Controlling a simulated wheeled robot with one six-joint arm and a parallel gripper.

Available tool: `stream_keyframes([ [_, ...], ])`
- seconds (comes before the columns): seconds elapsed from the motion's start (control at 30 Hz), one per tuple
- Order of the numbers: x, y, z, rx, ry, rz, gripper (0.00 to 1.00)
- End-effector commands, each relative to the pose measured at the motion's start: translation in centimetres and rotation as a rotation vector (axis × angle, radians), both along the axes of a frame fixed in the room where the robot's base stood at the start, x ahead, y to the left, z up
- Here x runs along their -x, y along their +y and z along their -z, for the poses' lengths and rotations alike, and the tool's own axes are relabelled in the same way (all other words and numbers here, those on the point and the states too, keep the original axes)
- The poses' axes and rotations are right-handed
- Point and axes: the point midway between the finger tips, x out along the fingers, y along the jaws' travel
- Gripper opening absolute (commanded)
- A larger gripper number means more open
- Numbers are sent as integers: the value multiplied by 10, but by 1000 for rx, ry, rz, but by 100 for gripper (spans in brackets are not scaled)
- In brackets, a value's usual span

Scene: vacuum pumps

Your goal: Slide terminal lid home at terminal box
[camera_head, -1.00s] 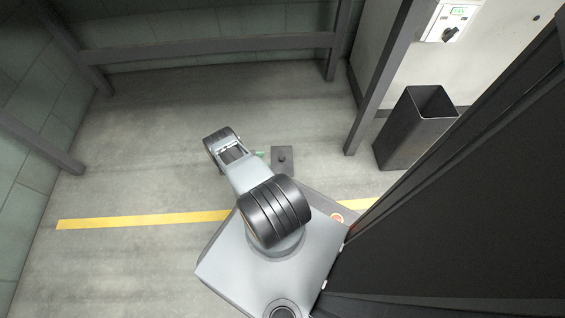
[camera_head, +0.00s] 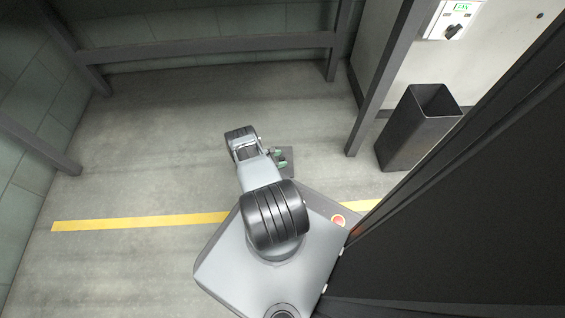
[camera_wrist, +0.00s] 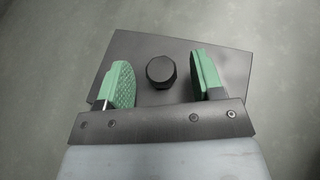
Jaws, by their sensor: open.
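A dark flat plate with a black hexagonal knob (camera_wrist: 161,71) on it, which looks like the terminal lid (camera_wrist: 235,75), shows under my gripper in the wrist view. My gripper (camera_wrist: 160,72) is open, one green fingertip pad on each side of the knob with a gap on both sides. I cannot make out a separate terminal box, nor how high the fingertips are above the plate.
A black open bin (camera_head: 418,135) stands at the right beside a grey post (camera_head: 380,85). A switch box (camera_head: 452,20) is on the wall. A large dark panel (camera_head: 470,200) fills the right. Grey floor with a yellow line (camera_head: 140,221) is clear to the left.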

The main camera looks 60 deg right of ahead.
Motion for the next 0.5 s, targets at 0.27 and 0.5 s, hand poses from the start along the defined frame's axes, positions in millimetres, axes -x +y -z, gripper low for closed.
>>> stream_keyframes([
  [0.27,0,0,0,0,0,0,53],
  [0.5,0,0,0,0,0,0,30],
])
